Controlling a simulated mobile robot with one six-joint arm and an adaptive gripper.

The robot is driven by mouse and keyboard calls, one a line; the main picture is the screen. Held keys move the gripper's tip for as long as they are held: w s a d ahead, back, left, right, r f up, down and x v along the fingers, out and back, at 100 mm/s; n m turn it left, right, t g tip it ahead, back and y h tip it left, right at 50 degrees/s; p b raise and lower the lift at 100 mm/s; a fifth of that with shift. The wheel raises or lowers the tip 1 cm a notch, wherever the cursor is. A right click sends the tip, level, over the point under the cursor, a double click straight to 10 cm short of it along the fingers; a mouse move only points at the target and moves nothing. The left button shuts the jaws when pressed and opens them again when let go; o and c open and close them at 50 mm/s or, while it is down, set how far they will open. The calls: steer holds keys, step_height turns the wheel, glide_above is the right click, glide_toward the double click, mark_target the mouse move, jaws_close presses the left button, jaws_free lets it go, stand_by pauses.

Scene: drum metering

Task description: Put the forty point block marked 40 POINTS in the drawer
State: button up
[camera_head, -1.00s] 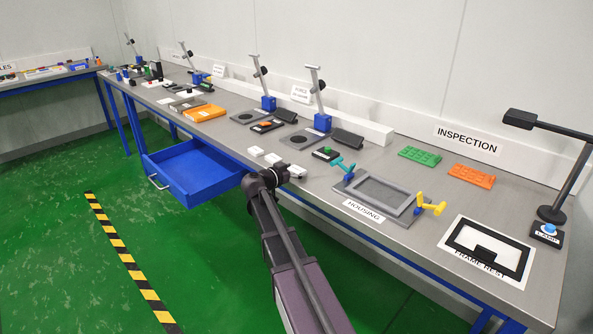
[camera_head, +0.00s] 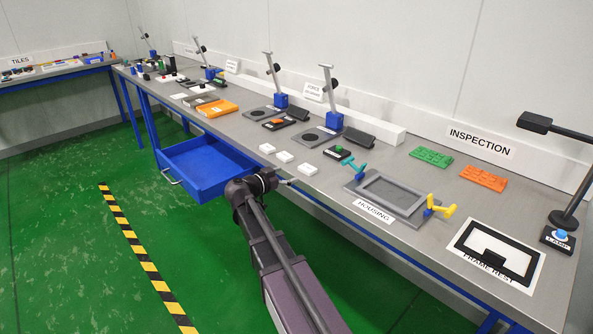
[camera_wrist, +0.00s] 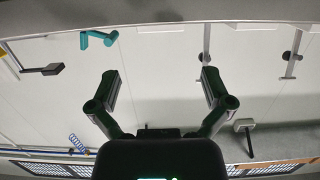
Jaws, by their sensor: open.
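Three small white blocks stand in a row near the front edge of the bench in the head view: a left block (camera_head: 267,148), a middle block (camera_head: 284,156) and a right block (camera_head: 307,169). Their markings are too small to read, so I cannot tell which is the 40 POINTS block. The blue drawer (camera_head: 205,180) is pulled out below the bench front and looks empty. My gripper (camera_head: 288,181) is at the bench's front edge, just right of the drawer and in front of the blocks. In the wrist view my gripper (camera_wrist: 160,85) is open and empty.
On the bench (camera_head: 400,160), the housing fixture (camera_head: 388,192) with teal and yellow clamps stands to the right. An orange tray (camera_head: 217,108) lies to the left. Stands with angled arms line the back. The green floor left of the drawer is clear.

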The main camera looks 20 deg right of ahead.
steer(key=shift+v, duration=2)
steer(key=s+a+f+n+g+y, duration=0.2)
steer(key=s+f+n+g+y, duration=0.35)
steer(key=s+f, duration=0.55)
steer(key=s+a+f+n+y, duration=0.4)
steer(key=s+a+n+y, duration=0.4)
steer(key=s+a+y, duration=0.1)
steer(key=shift+s+f+y, duration=0.35)
steer(key=shift+s+f, duration=0.05)
steer(key=shift+s, duration=0.35)
steer(key=shift+n, duration=0.25)
steer(key=shift+c, duration=0.2)
steer(key=c, duration=0.5)
steer(key=shift+d, duration=0.1)
steer(key=shift+c, duration=0.3)
